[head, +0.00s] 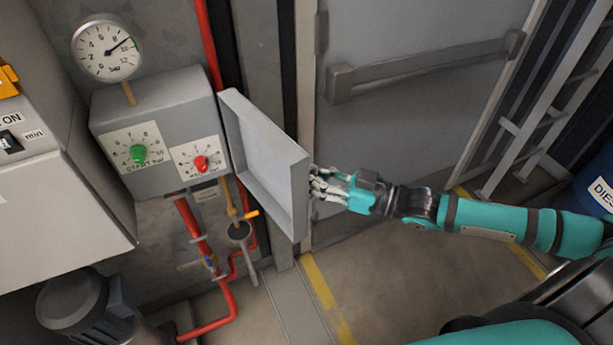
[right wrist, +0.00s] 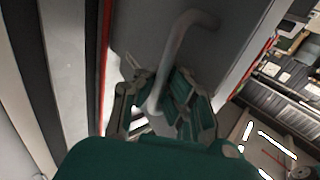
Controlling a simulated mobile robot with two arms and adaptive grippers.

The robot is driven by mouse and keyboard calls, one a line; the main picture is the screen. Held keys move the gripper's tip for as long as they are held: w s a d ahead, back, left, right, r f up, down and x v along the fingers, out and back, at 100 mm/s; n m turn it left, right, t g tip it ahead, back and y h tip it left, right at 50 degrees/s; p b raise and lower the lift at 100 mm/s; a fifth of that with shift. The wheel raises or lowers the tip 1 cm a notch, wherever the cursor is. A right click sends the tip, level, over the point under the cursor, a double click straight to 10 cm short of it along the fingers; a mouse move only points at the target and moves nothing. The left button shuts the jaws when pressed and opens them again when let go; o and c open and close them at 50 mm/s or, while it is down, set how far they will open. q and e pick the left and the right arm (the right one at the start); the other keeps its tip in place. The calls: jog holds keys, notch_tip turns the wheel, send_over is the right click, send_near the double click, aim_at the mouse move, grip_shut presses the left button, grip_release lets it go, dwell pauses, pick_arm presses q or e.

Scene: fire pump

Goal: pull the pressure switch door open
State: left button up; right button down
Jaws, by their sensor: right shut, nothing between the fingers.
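The pressure switch box (head: 157,112) is on the wall at the left, with a green knob (head: 138,153) and a red knob (head: 201,163) on its front. Its grey door (head: 264,160) stands swung well open on the box's right side, its hollow inner face showing. My right gripper (head: 318,186) is at the door's outer side near the free edge, shut, with nothing gripped. In the right wrist view, the door handle (right wrist: 184,35) curves down close to the fingers (right wrist: 165,105); whether they touch it, I cannot tell. My left gripper is not in view.
A pressure gauge (head: 107,47) stands above the box. Red pipes (head: 212,318) run below it. A grey room door with a push bar (head: 430,68) is behind my arm. A blue drum (head: 598,180) is at the far right. Floor between is clear.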

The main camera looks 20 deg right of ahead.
jog(key=c, duration=1.4)
grip_release()
jog(key=shift+s+d, duration=0.2)
jog(key=shift+s, duration=0.05)
jog(key=shift+w+a, duration=0.1)
jog(key=shift+w, duration=0.05)
jog(key=v, duration=1.2)
